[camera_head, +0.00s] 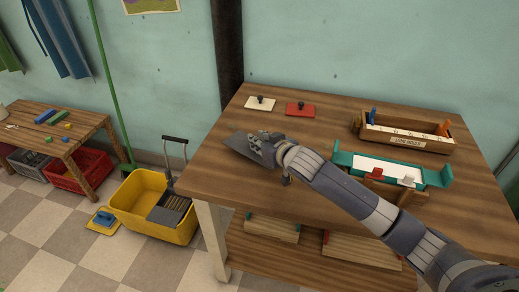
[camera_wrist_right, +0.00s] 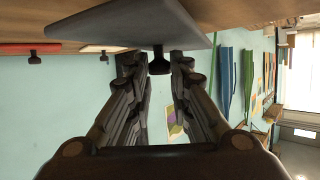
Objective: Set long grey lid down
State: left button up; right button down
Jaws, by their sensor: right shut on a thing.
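The long grey lid (camera_head: 239,144) is a flat grey plate at the left part of the wooden table top. My right gripper (camera_head: 266,146) is over it and covers part of it. In the right wrist view the grey lid (camera_wrist_right: 140,24) shows with its black knob (camera_wrist_right: 158,63) between the fingertips of my right gripper (camera_wrist_right: 156,66), which is shut on the knob. I cannot tell whether the lid touches the table. My left gripper is not in view.
On the table (camera_head: 240,180), a white lid (camera_head: 259,103) and a red lid (camera_head: 300,109) lie behind the gripper. A wooden box (camera_head: 405,138) and a teal tray (camera_head: 390,172) stand to the right. A yellow bucket (camera_head: 150,205) is on the floor. The table's front left is bare.

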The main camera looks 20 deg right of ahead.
notch_tip(320, 180, down, 3)
jog(key=shift+f, duration=0.25)
jog(key=shift+f, duration=0.1)
jog(key=c, duration=1.4)
grip_release()
jog(key=shift+c, duration=0.2)
jog(key=v, duration=1.2)
